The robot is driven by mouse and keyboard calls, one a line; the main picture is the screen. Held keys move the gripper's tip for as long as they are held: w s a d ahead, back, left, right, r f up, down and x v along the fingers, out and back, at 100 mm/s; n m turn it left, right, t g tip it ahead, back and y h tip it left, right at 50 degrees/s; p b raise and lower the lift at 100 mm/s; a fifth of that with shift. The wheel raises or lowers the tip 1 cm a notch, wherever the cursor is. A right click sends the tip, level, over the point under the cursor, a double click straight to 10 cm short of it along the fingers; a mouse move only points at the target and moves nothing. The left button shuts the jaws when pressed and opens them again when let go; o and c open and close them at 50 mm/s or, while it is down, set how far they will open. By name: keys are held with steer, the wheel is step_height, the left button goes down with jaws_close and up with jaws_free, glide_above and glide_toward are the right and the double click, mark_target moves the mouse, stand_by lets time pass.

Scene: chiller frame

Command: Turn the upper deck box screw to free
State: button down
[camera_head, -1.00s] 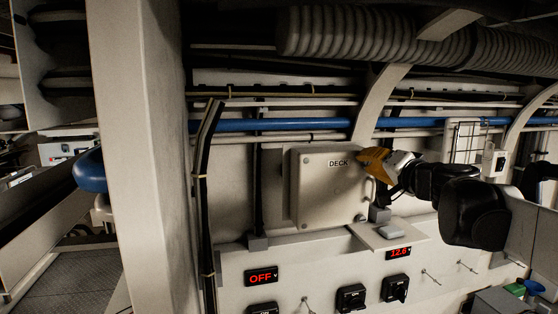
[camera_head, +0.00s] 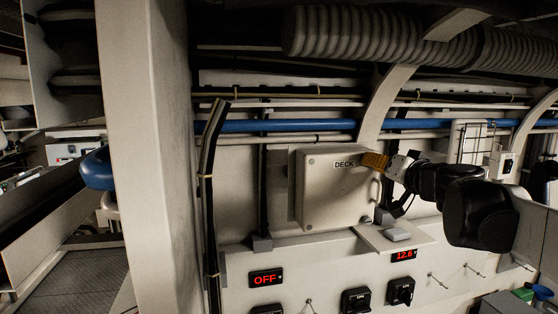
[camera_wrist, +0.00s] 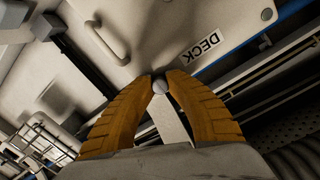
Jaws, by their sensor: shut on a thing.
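The cream deck box (camera_head: 330,195) hangs on the wall with its lid closed. Its DECK label (camera_head: 344,163) is at the top and also shows upside down in the wrist view (camera_wrist: 202,47). My gripper (camera_head: 364,160) has yellow fingers and is at the box's upper right corner. In the wrist view its fingertips (camera_wrist: 160,82) are closed around the round grey head of the upper screw (camera_wrist: 160,87). In the head view the fingers hide this screw. The box handle (camera_wrist: 107,43) is beside the fingers, apart from them.
Other screws show at the lid's left corners, upper (camera_head: 311,161) and lower (camera_head: 308,227). A small shelf (camera_head: 385,240) juts out below the box. A blue pipe (camera_head: 285,126) runs behind and above it. Panels with red displays (camera_head: 266,279) are below.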

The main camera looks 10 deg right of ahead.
steer(key=c, duration=1.3)
jaws_free()
steer(key=s, duration=1.2)
steer(key=shift+d+r, duration=0.2)
steer(key=shift+r, duration=0.2)
